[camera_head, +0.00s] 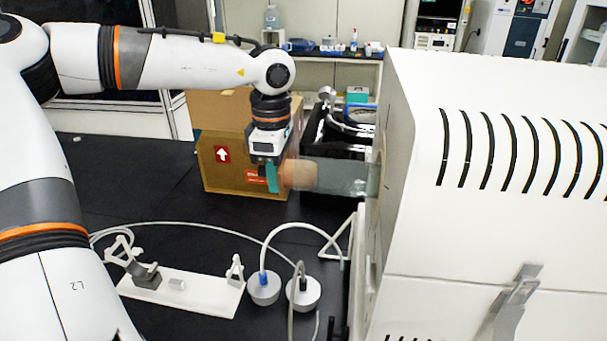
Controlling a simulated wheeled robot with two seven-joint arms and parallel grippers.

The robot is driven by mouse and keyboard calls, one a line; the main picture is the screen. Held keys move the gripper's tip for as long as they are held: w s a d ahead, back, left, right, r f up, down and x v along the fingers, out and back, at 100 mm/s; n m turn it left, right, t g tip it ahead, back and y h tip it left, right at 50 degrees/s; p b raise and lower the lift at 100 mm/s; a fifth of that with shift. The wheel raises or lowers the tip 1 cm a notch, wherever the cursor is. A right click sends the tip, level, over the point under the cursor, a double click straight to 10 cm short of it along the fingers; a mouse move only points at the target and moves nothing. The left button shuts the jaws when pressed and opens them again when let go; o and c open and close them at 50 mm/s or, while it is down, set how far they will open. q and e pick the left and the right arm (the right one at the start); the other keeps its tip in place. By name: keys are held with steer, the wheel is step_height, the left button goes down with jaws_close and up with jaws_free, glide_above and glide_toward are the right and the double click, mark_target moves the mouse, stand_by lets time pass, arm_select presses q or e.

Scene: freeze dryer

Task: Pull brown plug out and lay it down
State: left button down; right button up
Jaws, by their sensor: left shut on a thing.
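The brown plug (301,174) sits at the left end of a clear glass tube (345,178), which sticks out of the side of the white machine (395,150) on the right. My left gripper (276,177) points down at the plug's left end and is shut on it. The gripper's teal finger lies against the plug, and the far finger is hidden. I cannot tell how deep the plug sits in the tube. My right gripper is not in view.
A cardboard box (225,170) stands behind the gripper. A white rack (190,290) and two round pots with hoses (263,290) are on the black bench (130,165) in front. The bench left of the box is mostly clear.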

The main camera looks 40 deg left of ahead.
arm_select(q)
steer(key=shift+s+a, duration=2.2)
steer(key=shift+a, duration=1.75)
steer(key=s+b, duration=0.6)
steer(key=shift+s+b, duration=0.3)
steer(key=shift+s, duration=0.1)
steer(key=shift+d, duration=0.15)
